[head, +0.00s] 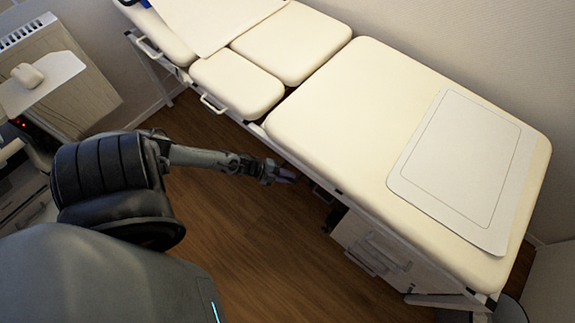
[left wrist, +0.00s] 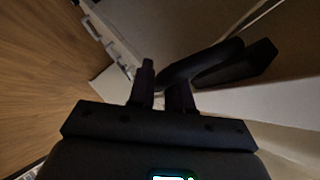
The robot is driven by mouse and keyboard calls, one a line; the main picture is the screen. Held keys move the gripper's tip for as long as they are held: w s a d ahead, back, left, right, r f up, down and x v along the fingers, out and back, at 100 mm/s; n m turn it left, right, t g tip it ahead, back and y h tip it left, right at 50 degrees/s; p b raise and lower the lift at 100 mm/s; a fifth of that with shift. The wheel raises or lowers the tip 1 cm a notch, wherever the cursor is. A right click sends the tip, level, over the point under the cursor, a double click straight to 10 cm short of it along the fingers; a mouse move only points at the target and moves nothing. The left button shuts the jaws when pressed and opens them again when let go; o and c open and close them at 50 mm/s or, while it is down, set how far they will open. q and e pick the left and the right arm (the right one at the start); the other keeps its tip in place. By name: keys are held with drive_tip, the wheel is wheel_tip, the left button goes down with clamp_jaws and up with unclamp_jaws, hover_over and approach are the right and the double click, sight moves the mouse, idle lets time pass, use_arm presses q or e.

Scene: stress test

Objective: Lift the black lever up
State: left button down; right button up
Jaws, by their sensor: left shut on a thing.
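The black lever (left wrist: 210,60) shows in the left wrist view as a curved dark bar with a wide, flat end at the upper right. My left gripper (left wrist: 162,88) is shut on the lever's near end, between its two dark fingers. In the head view my left gripper (head: 284,174) is at the near side edge of the cream treatment table (head: 330,95), below its top. The lever cannot be made out in the head view. My right gripper is not in view.
A white cabinet (head: 372,250) stands under the table, to the right of my gripper. A side cart with a white top (head: 45,85) is at the far left. The wooden floor (head: 265,250) in front of the table is clear.

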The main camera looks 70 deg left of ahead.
use_arm(q)
drive_tip(key=c, duration=1.1)
unclamp_jaws()
drive_tip(key=shift+c, duration=0.2)
drive_tip(key=shift+s+a+r, duration=0.25)
drive_tip(key=shift+s+r, duration=0.05)
drive_tip(key=shift+s, duration=0.1)
drive_tip(key=p+v, duration=0.3)
drive_tip(key=v, duration=0.6)
drive_tip(key=shift+s+a+r, duration=0.15)
drive_tip(key=shift+s, duration=0.15)
